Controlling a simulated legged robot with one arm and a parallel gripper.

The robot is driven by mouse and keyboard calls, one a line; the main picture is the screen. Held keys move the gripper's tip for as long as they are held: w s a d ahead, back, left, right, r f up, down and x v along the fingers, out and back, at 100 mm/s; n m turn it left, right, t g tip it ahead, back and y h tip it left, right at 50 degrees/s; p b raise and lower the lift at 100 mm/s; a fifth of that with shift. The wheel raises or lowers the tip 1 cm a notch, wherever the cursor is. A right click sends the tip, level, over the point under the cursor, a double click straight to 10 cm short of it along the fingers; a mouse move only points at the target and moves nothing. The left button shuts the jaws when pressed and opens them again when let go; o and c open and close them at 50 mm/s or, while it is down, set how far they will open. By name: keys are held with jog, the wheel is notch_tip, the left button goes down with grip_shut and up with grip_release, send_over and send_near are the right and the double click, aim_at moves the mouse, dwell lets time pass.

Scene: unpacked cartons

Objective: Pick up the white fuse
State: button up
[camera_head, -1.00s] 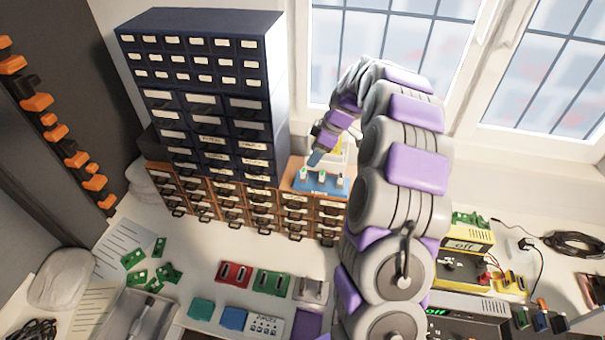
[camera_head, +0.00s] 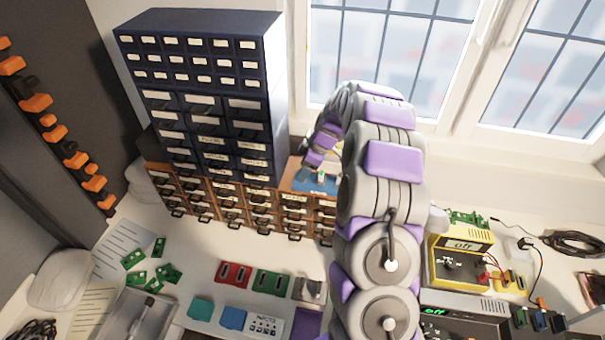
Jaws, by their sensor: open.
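A blue holder (camera_head: 313,186) sits on top of the low brown drawer cabinet, under the window. A small white piece with a green top (camera_head: 321,177) stands upright on it. The pieces are too small for me to tell which is the white fuse. My gripper (camera_head: 306,172) is open and points down at the left part of the holder, very close to it. Its fingertips are tiny here, and I cannot tell whether they touch anything. My arm hides the right part of the holder and whatever stands there.
A tall dark drawer cabinet (camera_head: 205,95) stands just left of the holder, on the brown drawers (camera_head: 240,205). The window (camera_head: 400,45) is behind. A yellow power unit (camera_head: 460,258) is at right. Green circuit boards (camera_head: 158,275) and coloured boxes lie on the bench in front.

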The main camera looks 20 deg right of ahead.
grip_shut()
dwell(0.4)
jog(key=shift+r, duration=0.1)
jog(key=shift+r, duration=1.7)
jog(key=s+a, duration=0.2)
jog(key=s, duration=0.5)
jog(key=s+a+r, duration=0.1)
jog(key=s, duration=0.7)
jog(key=shift+s+a+r+b, duration=0.2)
jog(key=shift+s+a+b, duration=0.1)
jog(key=shift+a, duration=0.05)
